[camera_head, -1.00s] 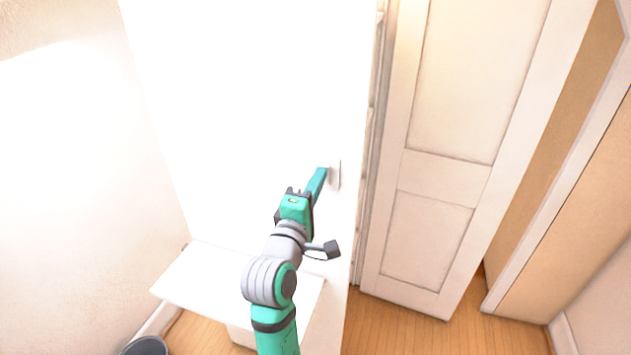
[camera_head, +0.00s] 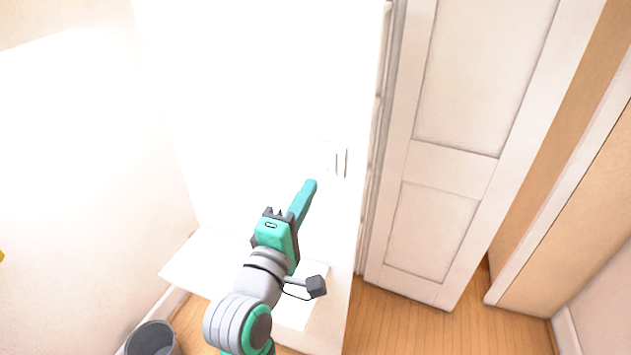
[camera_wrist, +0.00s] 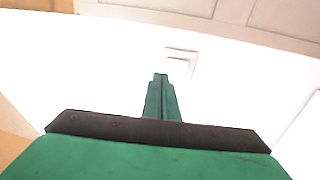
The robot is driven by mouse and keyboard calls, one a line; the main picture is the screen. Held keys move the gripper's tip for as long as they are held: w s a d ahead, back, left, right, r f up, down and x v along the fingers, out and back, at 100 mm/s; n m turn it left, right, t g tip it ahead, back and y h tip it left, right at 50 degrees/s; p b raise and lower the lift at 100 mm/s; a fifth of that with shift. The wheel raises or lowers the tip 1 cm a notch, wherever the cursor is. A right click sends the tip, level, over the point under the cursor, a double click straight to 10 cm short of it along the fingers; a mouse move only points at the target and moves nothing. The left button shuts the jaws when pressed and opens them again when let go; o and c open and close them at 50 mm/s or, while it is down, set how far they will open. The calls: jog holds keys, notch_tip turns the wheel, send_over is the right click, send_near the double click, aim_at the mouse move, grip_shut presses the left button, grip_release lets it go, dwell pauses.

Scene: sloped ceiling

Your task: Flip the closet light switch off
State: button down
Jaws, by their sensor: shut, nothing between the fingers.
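The light switch (camera_head: 341,162) is a small pale plate on the bright white wall, near that wall's right edge in the head view. It also shows in the wrist view (camera_wrist: 181,60), just beyond the fingertips. Glare washes out its face, so I cannot tell which way the switch is set. My gripper (camera_head: 311,184) is shut and empty, a little below and left of the switch in the head view. In the wrist view the fingers (camera_wrist: 160,78) point toward the plate with a visible gap.
A white panelled door (camera_head: 445,150) stands right of the switch wall. A white tabletop (camera_head: 195,262) lies below on the left, with a grey bin (camera_head: 152,338) near it. Wooden floor (camera_head: 400,325) is open in front of the door.

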jog(key=shift+s+a+r, duration=0.1)
jog(key=shift+s+a, duration=0.15)
jog(key=shift+s, duration=0.3)
jog(key=shift+s+a+r, duration=0.1)
jog(key=shift+s+a, duration=0.15)
jog(key=shift+s, duration=0.25)
jog(key=shift+f, duration=0.15)
jog(key=s+f+m+g+y, duration=0.1)
jog(key=s+f+m+y, duration=0.3)
jog(key=f, duration=1)
jog(key=s+f+n+y, duration=0.15)
jog(key=s+f, duration=0.45)
jog(key=f, duration=0.7)
jog(key=s+d+f+m, duration=0.1)
jog(key=s+f+m, duration=0.2)
jog(key=s, duration=0.5)
jog(key=s+d+f+m+g, duration=0.1)
jog(key=s+f+m, duration=0.1)
jog(key=s+m, duration=0.3)
jog(key=s+d+f+m+g, duration=0.1)
jog(key=s+d+f+m, duration=0.1)
jog(key=s, duration=1)
jog(key=shift+s+f+m, duration=0.4)
jog(key=shift+f+m, duration=0.45)
jog(key=shift+m, duration=0.1)
